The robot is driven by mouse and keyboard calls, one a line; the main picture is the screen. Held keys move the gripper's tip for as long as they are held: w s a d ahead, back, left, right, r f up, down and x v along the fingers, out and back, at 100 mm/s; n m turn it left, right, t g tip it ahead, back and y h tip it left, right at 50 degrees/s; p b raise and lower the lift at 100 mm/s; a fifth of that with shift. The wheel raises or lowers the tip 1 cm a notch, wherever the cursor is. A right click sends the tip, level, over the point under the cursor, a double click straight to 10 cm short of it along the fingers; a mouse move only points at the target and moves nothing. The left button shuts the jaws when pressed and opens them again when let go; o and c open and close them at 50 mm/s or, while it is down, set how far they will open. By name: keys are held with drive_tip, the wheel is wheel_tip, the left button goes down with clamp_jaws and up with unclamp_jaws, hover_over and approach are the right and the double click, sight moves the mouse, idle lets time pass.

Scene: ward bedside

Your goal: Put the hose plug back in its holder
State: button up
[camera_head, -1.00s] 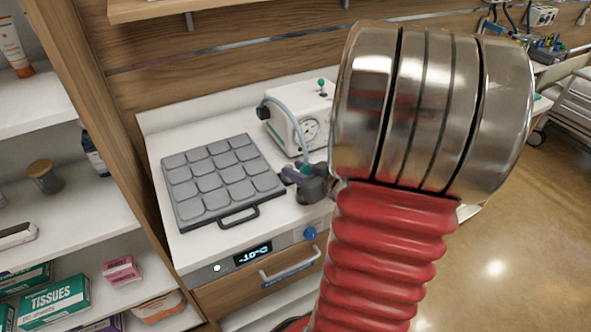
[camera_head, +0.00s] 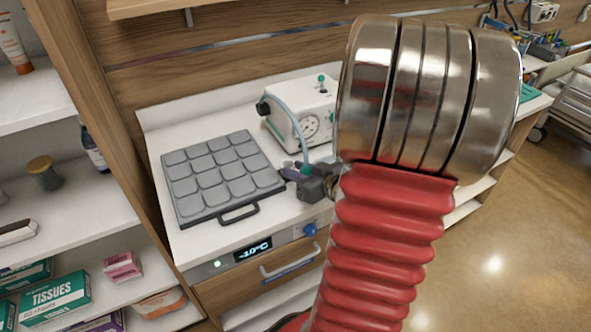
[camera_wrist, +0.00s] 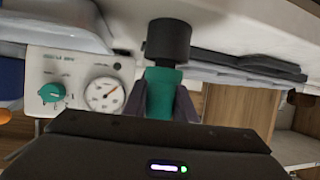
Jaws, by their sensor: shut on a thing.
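My gripper (camera_head: 296,172) is at the right of the grey padded tray, in front of the white pump unit (camera_head: 305,112). Its dark fingers are shut on the teal hose plug (camera_head: 305,167). A pale blue hose (camera_head: 292,118) arcs from a black fitting on the unit's left side down to the plug. In the wrist view the plug (camera_wrist: 163,92) sits between both fingertips, with a black cylinder (camera_wrist: 167,40) at its far end. I cannot tell whether this cylinder belongs to the plug or the holder. The holder is not clearly identifiable.
The grey padded tray (camera_head: 190,213) with a black handle lies on the white counter (camera_head: 155,135). A display and blue knob (camera_head: 311,229) are on the counter's front. Open shelves (camera_head: 75,211) stand at left. My red arm hides the counter's right part.

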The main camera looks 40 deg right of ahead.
drive_tip(key=shift+f, duration=0.4)
drive_tip(key=o, duration=1.1)
drive_tip(key=shift+r, duration=0.1)
wheel_tip(320, 180, up, 10)
idle(0.4)
idle(0.8)
